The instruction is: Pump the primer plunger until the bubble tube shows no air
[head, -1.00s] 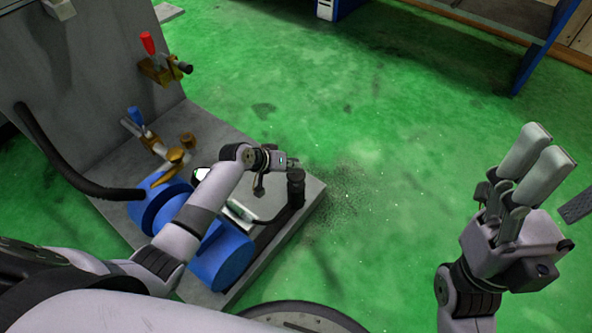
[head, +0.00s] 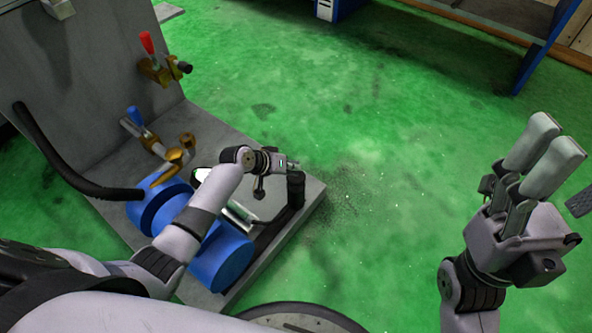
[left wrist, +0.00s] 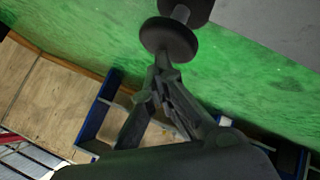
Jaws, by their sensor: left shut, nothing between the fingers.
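The primer plunger (head: 296,188) is a dark upright post with a cap near the right corner of the grey base plate. In the left wrist view its round black knob (left wrist: 168,38) sits on a short stem. My left gripper (head: 292,165) is shut and empty at the top of the post. In the left wrist view its fingertips (left wrist: 163,62) meet the knob's edge; contact is not certain. A pale glossy tube (head: 240,213), likely the bubble tube, lies partly behind my left arm; its contents cannot be read. My right gripper (head: 556,138) is open and empty, away from the machine.
Blue cylinders (head: 221,262) stand on the base plate (head: 318,187). A red-handled valve (head: 148,45) and a blue-handled valve (head: 136,117) are at the left, with a black hose (head: 60,165). Green floor (head: 400,160) is open to the right.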

